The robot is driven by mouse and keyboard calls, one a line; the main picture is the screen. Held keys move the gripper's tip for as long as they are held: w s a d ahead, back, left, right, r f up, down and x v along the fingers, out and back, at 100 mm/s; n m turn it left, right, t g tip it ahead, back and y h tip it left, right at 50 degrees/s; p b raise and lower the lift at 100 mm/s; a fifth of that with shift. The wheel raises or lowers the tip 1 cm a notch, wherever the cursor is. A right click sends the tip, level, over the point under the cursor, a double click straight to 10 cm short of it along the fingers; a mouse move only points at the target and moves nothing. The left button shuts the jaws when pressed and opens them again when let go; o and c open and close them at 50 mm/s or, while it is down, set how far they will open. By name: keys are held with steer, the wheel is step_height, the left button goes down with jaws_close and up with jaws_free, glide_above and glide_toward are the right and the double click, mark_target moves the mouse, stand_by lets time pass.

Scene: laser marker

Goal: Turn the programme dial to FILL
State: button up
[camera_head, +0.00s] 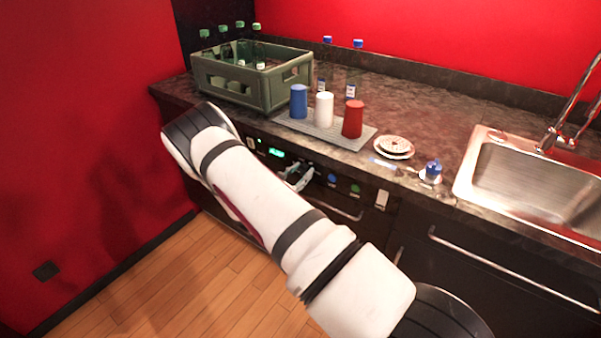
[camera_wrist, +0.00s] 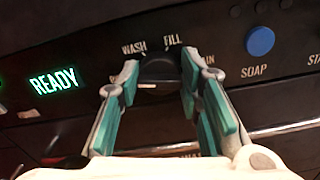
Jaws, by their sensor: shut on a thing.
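The programme dial (camera_wrist: 160,68) is a dark round knob on the black front panel (camera_wrist: 75,55). The label WASH is at its upper left and FILL at its upper right; a label ending in IN, partly hidden, is on its right. A pale mark shows low on the dial, but I cannot tell which label it selects. My gripper (camera_wrist: 160,76) is shut on the dial, one teal-padded finger on each side. In the head view my gripper (camera_head: 297,179) is at the panel under the counter, and the dial is hidden there.
A green READY display (camera_head: 277,153) is left of the dial. A blue SOAP button (camera_wrist: 260,41) and a green button (camera_head: 355,188) are to the right. A handle bar (camera_head: 340,210) runs below. Above, the counter holds a crate (camera_head: 279,92), cups on a tray and a sink.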

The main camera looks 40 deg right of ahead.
steer(key=m+p, duration=0.2)
steer(key=m, duration=0.3)
steer(key=shift+s+m, duration=0.15)
steer(key=shift+m, duration=0.15)
steer(key=m+p, duration=0.2)
steer(key=m, duration=0.3)
steer(key=shift+p, duration=0.35)
steer(key=m+p, duration=0.3)
steer(key=m, duration=0.2)
steer(key=shift+s+f+m, duration=0.1)
steer(key=shift+f+m, duration=0.05)
steer(key=shift+m, duration=0.25)
steer(key=shift+f+m+p, duration=0.2)
steer(key=shift+m+p, duration=0.9)
steer(key=shift+m, duration=1.2)
steer(key=o, duration=1.2)
steer(key=shift+c, duration=0.2)
